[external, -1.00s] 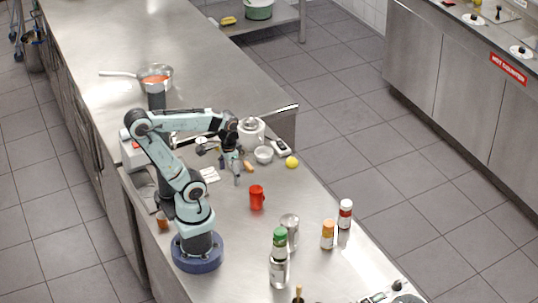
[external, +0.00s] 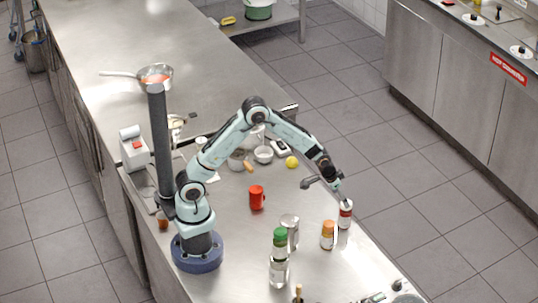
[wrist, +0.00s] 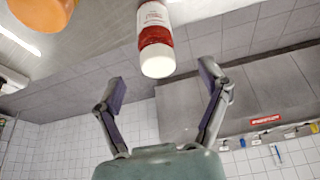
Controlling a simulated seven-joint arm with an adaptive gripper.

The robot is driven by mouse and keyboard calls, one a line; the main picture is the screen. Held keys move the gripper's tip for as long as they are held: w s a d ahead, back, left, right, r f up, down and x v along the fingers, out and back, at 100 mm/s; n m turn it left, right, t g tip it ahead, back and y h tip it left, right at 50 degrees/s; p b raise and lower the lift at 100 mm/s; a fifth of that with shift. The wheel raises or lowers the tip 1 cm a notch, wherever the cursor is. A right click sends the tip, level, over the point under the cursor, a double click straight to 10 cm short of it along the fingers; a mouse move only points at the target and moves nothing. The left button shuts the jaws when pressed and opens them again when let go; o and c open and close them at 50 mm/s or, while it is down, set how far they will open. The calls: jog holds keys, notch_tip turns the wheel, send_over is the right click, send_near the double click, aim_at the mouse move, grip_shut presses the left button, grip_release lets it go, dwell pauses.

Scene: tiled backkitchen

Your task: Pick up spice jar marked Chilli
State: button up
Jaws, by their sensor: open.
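The jar with red contents and a white label and cap stands on the steel counter at the right in the external view (external: 345,216); its top is partly covered by my gripper. In the wrist view the jar (wrist: 154,35) shows at top centre, its white cap pointing toward my gripper; the label print is too small to read surely. My gripper (external: 326,190) is open and empty, just above and left of the jar. In the wrist view my gripper's (wrist: 163,82) two fingers are spread wide, with the cap between and slightly beyond their tips.
An orange-capped jar (external: 327,235) stands close to the left of the jar. A steel shaker (external: 291,229), a green-capped bottle (external: 279,258) and a red mug (external: 257,197) are further left. A lemon (external: 291,162) lies behind. The counter's right edge is near the jar.

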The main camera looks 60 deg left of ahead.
aim_at(346, 211)
jog(key=x, duration=0.7)
jog(key=shift+s+d+f, duration=0.15)
jog(key=shift+s+d, duration=0.05)
jog(key=shift+s, duration=0.05)
jog(key=c, duration=1.3)
